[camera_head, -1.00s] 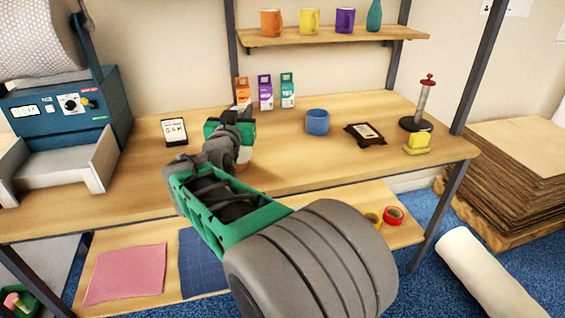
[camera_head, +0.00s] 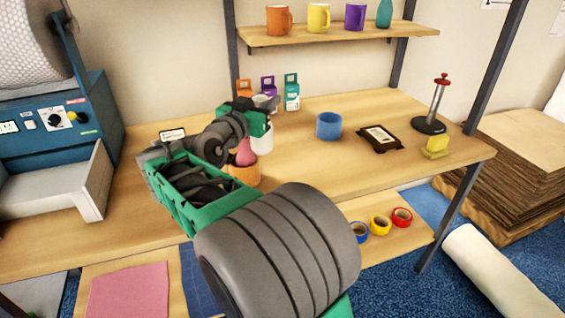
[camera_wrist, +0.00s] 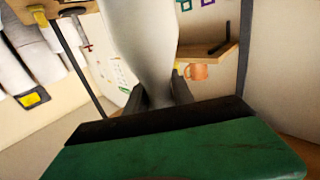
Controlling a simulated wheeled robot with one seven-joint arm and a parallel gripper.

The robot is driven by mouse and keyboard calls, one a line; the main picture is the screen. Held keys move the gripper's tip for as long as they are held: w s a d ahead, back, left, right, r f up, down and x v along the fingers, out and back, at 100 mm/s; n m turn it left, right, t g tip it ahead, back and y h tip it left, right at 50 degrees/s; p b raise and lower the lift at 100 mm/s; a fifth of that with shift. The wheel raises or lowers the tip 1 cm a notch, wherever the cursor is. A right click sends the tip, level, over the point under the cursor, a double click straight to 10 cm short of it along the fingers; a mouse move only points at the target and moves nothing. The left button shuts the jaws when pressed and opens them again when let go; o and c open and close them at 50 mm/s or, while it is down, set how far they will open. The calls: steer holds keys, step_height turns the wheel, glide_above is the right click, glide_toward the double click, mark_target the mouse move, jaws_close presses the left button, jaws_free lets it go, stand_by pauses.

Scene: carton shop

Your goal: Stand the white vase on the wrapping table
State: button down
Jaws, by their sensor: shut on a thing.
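The white vase (camera_wrist: 145,40) fills the upper middle of the wrist view, narrowing toward my gripper's fingers (camera_wrist: 160,95), which are shut on it. In the head view my gripper (camera_head: 262,108) is over the wrapping table (camera_head: 330,185), in front of the small cartons. Only a small pale part of the vase seems to show there, at the fingers. The rest is hidden by my gripper and arm, and I cannot tell its gap to the table.
A white cup-like thing (camera_head: 263,141) and a wooden pot (camera_head: 243,174) with something pink stand close below my gripper. A blue mug (camera_head: 329,126), dark frame (camera_head: 379,138), yellow block (camera_head: 436,146) and red-topped stand (camera_head: 433,110) are to the right. The table between has free room.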

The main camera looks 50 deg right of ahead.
steer(key=s+d+f+p, duration=0.1)
steer(key=s+d+f, duration=0.1)
steer(key=d+f, duration=1)
steer(key=shift+d+f+p, duration=0.4)
steer(key=shift+d, duration=0.45)
steer(key=shift+f, duration=0.2)
steer(key=c, duration=1.1)
jaws_free()
steer(key=shift+r, duration=0.15)
